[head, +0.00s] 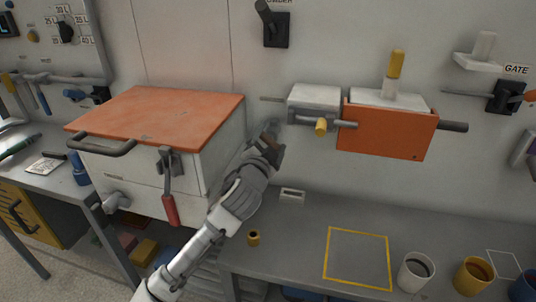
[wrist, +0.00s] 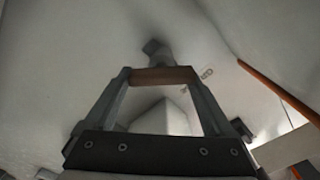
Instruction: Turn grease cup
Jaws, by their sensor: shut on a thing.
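My gripper (head: 268,142) reaches up to the back wall between the orange-lidded box and the orange wall unit. In the wrist view my gripper (wrist: 163,76) has a finger on each side of a brown bar-like piece (wrist: 165,75) and is shut on it. A grey knob-like part (wrist: 155,48) shows just beyond the bar, against the pale wall. This fitting appears to be the grease cup; the gripper hides most of it in the head view. A small label lies on the wall beside it, too blurred to read fully.
The orange-lidded box (head: 160,117) with a red-handled lever (head: 170,208) stands left of my arm. A brass cup (head: 253,238) and several mugs stand on the grey bench (head: 300,225).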

